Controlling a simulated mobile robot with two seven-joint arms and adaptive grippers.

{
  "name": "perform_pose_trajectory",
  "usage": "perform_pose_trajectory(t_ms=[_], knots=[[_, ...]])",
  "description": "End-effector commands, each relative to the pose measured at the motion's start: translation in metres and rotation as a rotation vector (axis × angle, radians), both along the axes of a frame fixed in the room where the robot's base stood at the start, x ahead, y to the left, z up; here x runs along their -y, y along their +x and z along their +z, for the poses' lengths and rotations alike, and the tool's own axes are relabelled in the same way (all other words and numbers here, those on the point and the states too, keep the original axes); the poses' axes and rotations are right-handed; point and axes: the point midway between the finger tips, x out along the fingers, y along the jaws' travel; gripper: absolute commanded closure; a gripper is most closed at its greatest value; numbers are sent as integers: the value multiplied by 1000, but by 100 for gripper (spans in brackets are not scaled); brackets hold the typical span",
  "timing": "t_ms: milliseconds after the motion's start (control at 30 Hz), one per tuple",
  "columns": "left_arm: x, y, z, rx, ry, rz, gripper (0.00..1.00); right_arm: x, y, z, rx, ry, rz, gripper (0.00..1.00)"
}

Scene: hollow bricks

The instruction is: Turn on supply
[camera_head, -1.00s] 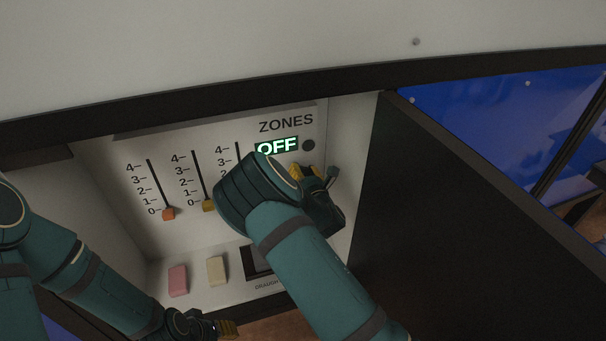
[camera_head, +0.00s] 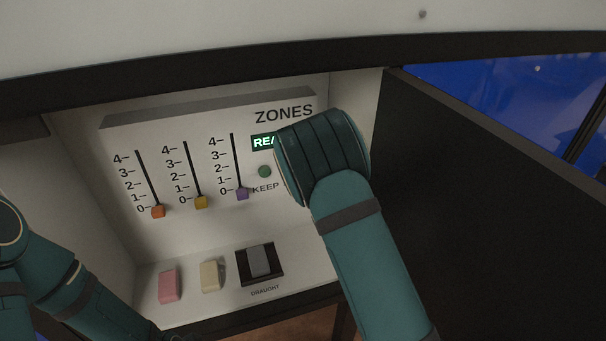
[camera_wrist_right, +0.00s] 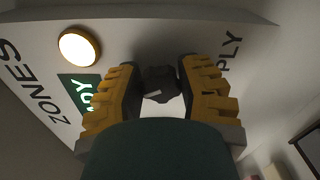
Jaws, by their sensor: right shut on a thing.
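A dark supply knob (camera_wrist_right: 160,84) sits on the panel beside lettering ending in "PLY" in the right wrist view. My right gripper (camera_wrist_right: 158,80) is shut on it, with a yellow finger on each side. In the head view my right wrist hides the gripper and knob. The green display (camera_head: 264,142) shows "REA", the rest covered by my wrist; its last letters show in the wrist view (camera_wrist_right: 84,92). A round lamp (camera_wrist_right: 79,47) beside "ZONES" glows warm white. My left arm is at the lower left of the head view; its fingers are out of frame.
The panel has orange (camera_head: 158,212), yellow (camera_head: 201,202) and purple (camera_head: 242,194) sliders near 0, and a round green button (camera_head: 264,171) above "KEEP". Below are a pink block (camera_head: 168,287), a cream block (camera_head: 210,277) and a grey draught rocker (camera_head: 259,261). A dark open door (camera_head: 470,220) bounds the right.

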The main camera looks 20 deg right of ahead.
Motion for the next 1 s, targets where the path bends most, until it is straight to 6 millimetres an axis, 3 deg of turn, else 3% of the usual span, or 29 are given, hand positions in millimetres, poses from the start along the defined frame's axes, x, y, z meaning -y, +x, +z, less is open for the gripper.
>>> perform_pose_trajectory(t_ms=[200, 500, 1000], knots=[[-1, 4, -22, 9, 2, 2, 53, 1, 1, -1, 2, 189, -1, 99], [-1, 8, -39, 18, 4, 4, 53, 0, 1, -1, -5, 372, 1, 99], [-1, 9, -45, 22, 4, 5, 53, 0, 1, 1, -9, 459, 1, 99]])
